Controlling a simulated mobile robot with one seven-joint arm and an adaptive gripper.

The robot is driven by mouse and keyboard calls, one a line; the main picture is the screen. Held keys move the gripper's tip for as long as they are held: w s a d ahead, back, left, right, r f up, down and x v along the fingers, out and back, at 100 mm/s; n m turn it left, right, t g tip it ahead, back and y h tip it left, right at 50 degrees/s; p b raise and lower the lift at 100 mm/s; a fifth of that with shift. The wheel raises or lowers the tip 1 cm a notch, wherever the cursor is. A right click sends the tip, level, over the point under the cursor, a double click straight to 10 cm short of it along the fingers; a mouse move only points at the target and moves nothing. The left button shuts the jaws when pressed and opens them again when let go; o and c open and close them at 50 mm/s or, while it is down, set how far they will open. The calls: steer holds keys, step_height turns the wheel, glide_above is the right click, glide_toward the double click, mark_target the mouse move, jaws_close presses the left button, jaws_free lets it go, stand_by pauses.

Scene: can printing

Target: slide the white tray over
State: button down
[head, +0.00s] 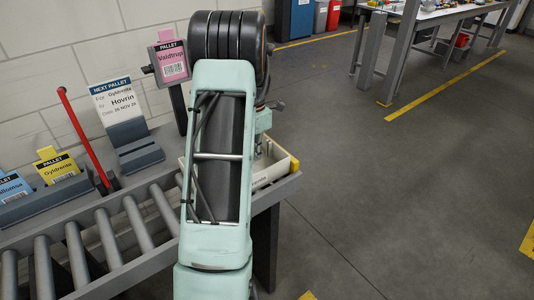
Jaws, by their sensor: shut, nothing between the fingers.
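The white tray (284,168) sits at the right end of the roller conveyor (112,240). Its right part and a label on its near wall show; my arm hides its left part. My arm reaches forward over the conveyor and bends down at the far side. My gripper (260,147) is mostly hidden behind my arm, at the tray. It is shut with nothing held. I cannot tell whether it touches the tray.
Card holders with a blue card (12,188), a yellow card (57,166), a white card (118,108) and a pink card (172,62) stand along the conveyor's far side. A red bar (82,134) leans there.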

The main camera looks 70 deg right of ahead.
step_height(320, 180, up, 10)
steer(key=shift+w+a, duration=0.15)
steer(key=shift+w, duration=0.1)
